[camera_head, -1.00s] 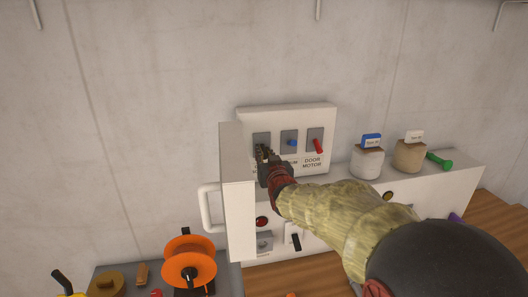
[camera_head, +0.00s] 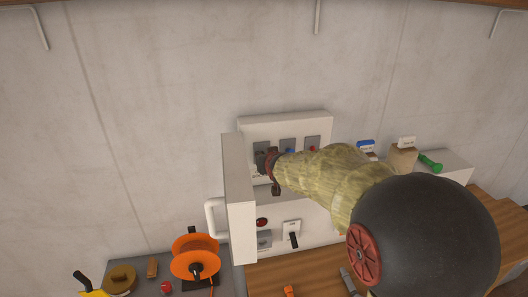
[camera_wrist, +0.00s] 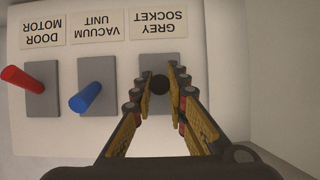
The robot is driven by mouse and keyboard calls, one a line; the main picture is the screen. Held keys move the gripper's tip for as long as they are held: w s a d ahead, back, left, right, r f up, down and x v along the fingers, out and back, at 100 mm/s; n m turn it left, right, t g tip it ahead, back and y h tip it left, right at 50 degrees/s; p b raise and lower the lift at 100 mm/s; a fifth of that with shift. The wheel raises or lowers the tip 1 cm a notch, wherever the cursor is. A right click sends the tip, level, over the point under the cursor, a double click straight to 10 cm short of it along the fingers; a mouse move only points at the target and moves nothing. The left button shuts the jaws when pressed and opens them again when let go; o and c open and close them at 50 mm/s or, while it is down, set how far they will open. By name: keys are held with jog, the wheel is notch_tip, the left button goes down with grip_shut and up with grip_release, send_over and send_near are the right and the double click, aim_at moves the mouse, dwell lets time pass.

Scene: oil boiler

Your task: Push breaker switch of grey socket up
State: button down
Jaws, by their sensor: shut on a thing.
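The breaker panel (camera_head: 290,119) is a white box on the wall with three switches. In the wrist view, which is upside down, the GREY SOCKET label (camera_wrist: 158,25) stands over a grey switch plate (camera_wrist: 148,63). The dark round end of the grey socket switch (camera_wrist: 160,85) shows between my fingertips. My gripper (camera_wrist: 161,76) is closed around this switch, one finger on each side. In the head view my gripper (camera_head: 264,161) is at the leftmost plate, and my wrist and arm hide most of it. The switch's exact tilt is hard to tell.
The blue vacuum unit switch (camera_wrist: 86,96) and red door motor switch (camera_wrist: 36,78) are close beside my gripper. The open white cabinet door (camera_head: 239,190) juts out just left of it. An orange reel (camera_head: 195,257) stands lower left. Bare wall lies above the panel.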

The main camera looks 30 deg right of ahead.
jog(key=shift+p, duration=0.4)
jog(key=c, duration=1.9)
grip_release()
jog(key=shift+o, duration=0.7)
jog(key=shift+r, duration=0.1)
jog(key=v, duration=1.1)
jog(key=shift+s+r, duration=0.25)
jog(key=shift+r, duration=0.1)
jog(key=shift+a, duration=0.15)
